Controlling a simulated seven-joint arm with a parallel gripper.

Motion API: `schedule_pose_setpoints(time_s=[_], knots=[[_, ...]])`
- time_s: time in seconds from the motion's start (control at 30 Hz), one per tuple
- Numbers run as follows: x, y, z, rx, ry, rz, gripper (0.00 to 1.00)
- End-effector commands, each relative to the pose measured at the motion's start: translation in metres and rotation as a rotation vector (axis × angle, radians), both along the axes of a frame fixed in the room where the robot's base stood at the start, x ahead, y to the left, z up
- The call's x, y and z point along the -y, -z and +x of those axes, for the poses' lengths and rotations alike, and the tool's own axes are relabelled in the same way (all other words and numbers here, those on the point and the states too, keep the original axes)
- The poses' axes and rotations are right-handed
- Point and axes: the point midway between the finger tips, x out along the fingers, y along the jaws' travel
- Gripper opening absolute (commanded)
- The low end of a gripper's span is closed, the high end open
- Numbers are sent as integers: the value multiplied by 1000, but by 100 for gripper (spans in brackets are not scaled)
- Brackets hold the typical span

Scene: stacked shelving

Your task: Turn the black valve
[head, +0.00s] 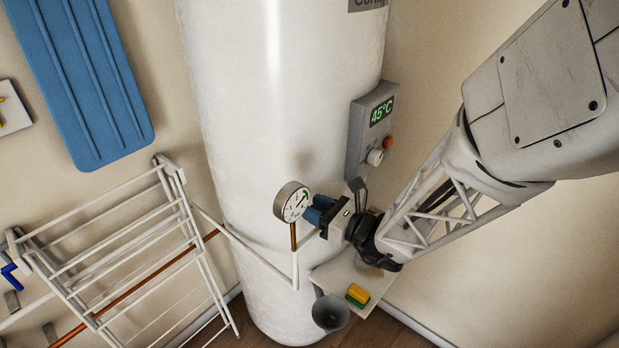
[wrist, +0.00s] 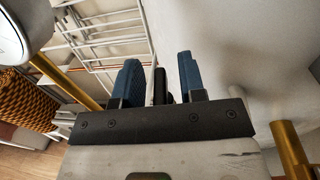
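My gripper (head: 318,212) is beside the lower front of the white water heater (head: 240,110), just right of the round pressure gauge (head: 292,201). In the wrist view, its two blue fingers (wrist: 160,76) are apart. A narrow black piece (wrist: 160,87), which looks like the black valve's handle, stands between them. A gap shows on each side of it, so the fingers do not appear to press on it. In the head view the valve is hidden by the gripper.
A copper pipe (head: 293,237) runs below the gauge. A control box (head: 372,130) reading 45°C is above my gripper. A small ledge with a yellow-green sponge (head: 357,294) and a dark funnel-like object (head: 330,312) are below. A white drying rack (head: 120,250) stands left.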

Motion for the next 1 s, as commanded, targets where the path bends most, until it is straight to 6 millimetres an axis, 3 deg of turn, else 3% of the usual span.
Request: schedule_pose_setpoints(time_s=[0.1, 0.37, 1.0], knots=[[0, 0, 0, 0, 0, 0, 37], [0, 0, 0, 0, 0, 0, 0], [1, 0, 1, 0, 124, 0, 0]])
